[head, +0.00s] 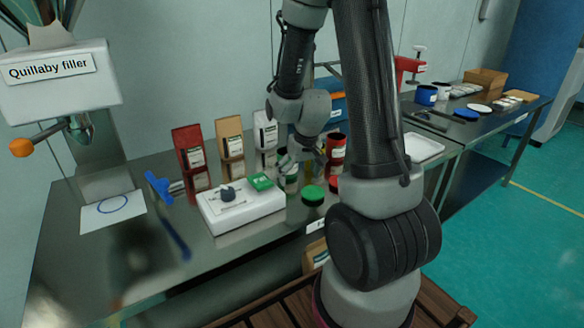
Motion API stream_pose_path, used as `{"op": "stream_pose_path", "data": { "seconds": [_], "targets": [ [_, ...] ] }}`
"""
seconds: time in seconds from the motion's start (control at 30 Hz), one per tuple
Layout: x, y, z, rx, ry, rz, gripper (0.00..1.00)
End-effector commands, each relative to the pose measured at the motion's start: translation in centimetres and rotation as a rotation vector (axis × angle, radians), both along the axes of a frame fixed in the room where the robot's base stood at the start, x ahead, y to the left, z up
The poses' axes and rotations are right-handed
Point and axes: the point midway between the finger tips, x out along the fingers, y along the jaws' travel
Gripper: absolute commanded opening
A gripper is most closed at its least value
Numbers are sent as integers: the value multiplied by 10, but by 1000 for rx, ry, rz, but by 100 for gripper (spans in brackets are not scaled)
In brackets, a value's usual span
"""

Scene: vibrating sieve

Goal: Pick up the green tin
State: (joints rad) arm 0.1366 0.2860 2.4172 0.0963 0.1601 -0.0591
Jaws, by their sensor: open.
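The green tin (289,182) stands on the metal table, just right of the white box, with a pale label on its side. My gripper (301,162) is open and points down over this spot. Its fingers hide the upper part of the tin, and I cannot tell whether they touch it. A round green lid (313,195) lies on the table just in front, to the right of the tin.
A red tin (336,146) stands close on the right, behind a red lid partly hidden by my arm. A white box (243,209) stands close on the left. Red, tan and white bags (231,146) stand behind. Free table lies at the front left.

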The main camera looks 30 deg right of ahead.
Motion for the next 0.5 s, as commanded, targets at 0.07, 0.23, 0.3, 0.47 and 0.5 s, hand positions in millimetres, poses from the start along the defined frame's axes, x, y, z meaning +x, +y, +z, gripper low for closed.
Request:
{"op": "stream_pose_path", "data": {
  "seconds": [0.07,0.23,0.3,0.47,0.5],
  "targets": [
    [25,-5,5,-21,-97,-3,88],
    [61,-14,24,-63,-259,-5,88],
    [67,-16,24,-70,-281,-2,88],
    [77,-17,10,-73,-284,2,88],
    [79,-17,6,-72,-283,1,88]
  ]
}}
